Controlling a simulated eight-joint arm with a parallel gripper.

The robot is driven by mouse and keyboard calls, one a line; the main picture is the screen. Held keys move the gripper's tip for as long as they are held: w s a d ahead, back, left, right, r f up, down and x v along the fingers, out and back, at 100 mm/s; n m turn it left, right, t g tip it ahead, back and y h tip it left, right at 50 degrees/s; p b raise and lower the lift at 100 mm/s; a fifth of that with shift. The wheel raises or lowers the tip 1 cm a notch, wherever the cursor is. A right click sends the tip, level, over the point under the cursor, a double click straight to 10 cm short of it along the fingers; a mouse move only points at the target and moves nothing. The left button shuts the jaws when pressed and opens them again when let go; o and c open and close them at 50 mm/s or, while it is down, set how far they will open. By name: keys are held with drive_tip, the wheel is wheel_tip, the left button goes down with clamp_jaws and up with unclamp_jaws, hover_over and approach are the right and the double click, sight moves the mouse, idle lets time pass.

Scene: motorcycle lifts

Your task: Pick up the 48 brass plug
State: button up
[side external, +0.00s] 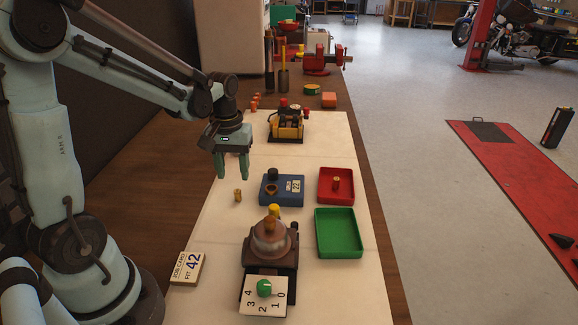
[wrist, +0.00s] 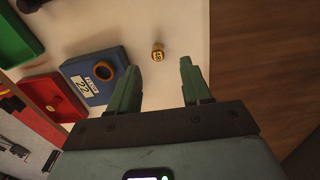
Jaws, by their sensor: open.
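A small brass plug (side external: 237,195) stands on the pale mat, left of a blue block. It also shows in the wrist view (wrist: 158,50), with a number on its top that is too small to read surely. My gripper (side external: 233,170) is open and empty, pointing down above the mat near the loose plug. In the wrist view, my fingers (wrist: 160,72) are spread apart, and the loose plug appears beyond the gap between their tips.
The blue block (side external: 293,198), marked 22, has a brass-rimmed hole and a black knob. A green tray (side external: 338,211) lies at right. A fixture with a number plate (side external: 252,301) and a job card reading 42 (side external: 187,268) are nearer. A yellow-black device (side external: 287,143) stands behind.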

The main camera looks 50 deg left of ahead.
sight(237, 191)
drive_tip(key=shift+w+f, duration=0.2)
drive_tip(key=shift+f, duration=2.85)
drive_tip(key=shift+c, duration=0.4)
clamp_jaws()
